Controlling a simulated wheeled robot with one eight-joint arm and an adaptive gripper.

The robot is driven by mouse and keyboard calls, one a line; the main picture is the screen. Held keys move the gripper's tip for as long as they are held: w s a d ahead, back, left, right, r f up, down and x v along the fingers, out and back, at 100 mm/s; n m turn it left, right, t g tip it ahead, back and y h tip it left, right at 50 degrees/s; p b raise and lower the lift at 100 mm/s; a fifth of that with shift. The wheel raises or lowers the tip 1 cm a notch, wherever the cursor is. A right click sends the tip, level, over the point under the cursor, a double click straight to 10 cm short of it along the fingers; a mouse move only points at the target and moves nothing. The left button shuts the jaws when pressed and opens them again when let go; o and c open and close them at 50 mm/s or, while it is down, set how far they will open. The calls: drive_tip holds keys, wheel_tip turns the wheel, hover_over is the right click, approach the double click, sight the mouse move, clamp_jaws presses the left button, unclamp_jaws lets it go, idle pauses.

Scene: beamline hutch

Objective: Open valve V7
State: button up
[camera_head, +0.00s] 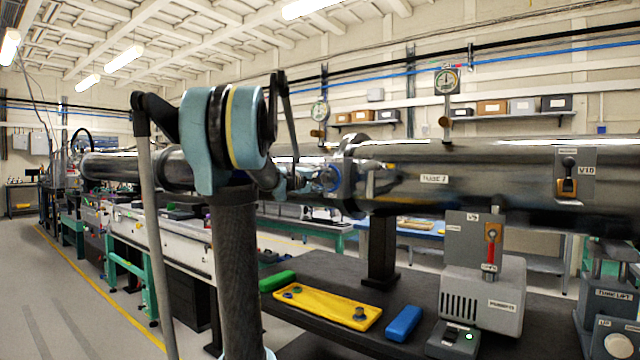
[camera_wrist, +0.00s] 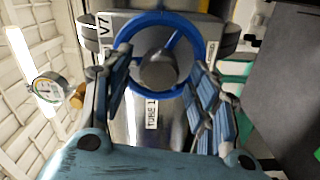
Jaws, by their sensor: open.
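Valve V7 has a blue handwheel (camera_wrist: 190,30) with spokes and a grey hub (camera_wrist: 158,70), seen almost face-on in the wrist view. A "V7" label (camera_wrist: 103,50) is on the grey body beside it. My gripper (camera_wrist: 163,85) is open, one finger on each side of the wheel's lower part. I cannot tell whether the fingers touch the rim. In the head view the blue wheel (camera_head: 331,178) is small, on the end of the large tube, and my gripper (camera_head: 308,182) is close to it, partly hidden by my arm.
A gauge (camera_wrist: 47,87) stands at left.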

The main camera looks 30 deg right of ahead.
drive_tip(key=v, duration=1.1)
drive_tip(key=shift+a, duration=0.15)
drive_tip(key=shift+f, duration=0.1)
drive_tip(key=s+a+f+g+y, duration=0.1)
drive_tip(key=s+a+f+y, duration=0.4)
drive_tip(key=s+a+f, duration=0.4)
drive_tip(key=s+a+f+m+g+y, duration=0.1)
drive_tip(key=s+a+f+y, duration=0.5)
drive_tip(key=a+f, duration=0.8)
drive_tip(key=s+a+f+m+g+y, duration=0.1)
drive_tip(key=s+a+f+y, duration=0.4)
drive_tip(key=s+a+f, duration=0.7)
wheel_tip(320, 180, down, 8)
drive_tip(key=shift+s+f+g+y, duration=0.15)
drive_tip(key=shift+f+g+y, duration=0.15)
drive_tip(key=shift+g, duration=0.5)
drive_tip(key=shift+w+f, duration=0.15)
drive_tip(key=shift+w, duration=0.35)
